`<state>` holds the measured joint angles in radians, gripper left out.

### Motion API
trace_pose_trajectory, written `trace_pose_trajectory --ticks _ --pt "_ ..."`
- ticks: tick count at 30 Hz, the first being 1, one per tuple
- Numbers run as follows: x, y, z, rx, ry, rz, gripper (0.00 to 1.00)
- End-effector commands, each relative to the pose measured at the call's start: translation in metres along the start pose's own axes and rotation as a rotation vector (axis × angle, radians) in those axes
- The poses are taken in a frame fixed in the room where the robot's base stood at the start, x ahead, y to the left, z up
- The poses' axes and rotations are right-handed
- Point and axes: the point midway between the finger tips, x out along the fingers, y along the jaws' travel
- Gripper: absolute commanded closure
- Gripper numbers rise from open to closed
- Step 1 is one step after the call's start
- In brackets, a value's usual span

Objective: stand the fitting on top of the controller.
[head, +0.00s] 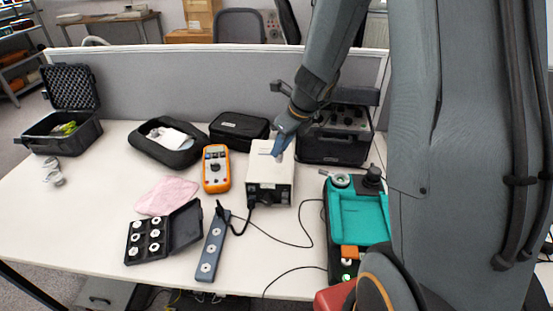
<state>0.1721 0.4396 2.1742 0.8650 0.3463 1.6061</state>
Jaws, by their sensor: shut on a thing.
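The cream box that I take for the controller (270,187) stands in the middle of the table, with sockets on its front face and a black plug in one of them. My gripper (278,152) reaches down from the upper right, and its blue-grey fingers are over the back part of the box's top. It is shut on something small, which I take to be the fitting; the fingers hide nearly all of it. I cannot tell whether the held thing touches the top or hangs just above it.
An orange multimeter (216,168) stands close left of the box. A black case (238,130) is behind it, and a dark instrument case (333,148) behind right. A teal-topped unit (359,218) is at right. A power strip (213,247) and loose cables lie in front.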

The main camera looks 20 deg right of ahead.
Motion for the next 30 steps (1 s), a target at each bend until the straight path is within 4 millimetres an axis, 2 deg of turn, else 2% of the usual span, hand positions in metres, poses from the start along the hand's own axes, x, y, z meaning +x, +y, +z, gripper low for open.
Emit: trace_pose_trajectory --ticks 10,23,24,27,30 --pt "0.037 0.001 -0.015 -0.002 0.001 0.001 1.00" --pt "0.042 0.001 -0.017 -0.003 0.000 0.000 1.00" --pt "0.043 0.001 -0.017 -0.003 0.000 0.001 0.76" --pt "0.042 0.001 -0.017 -0.003 0.000 0.001 0.59" --pt "0.042 0.001 -0.017 -0.004 0.000 0.001 0.59"
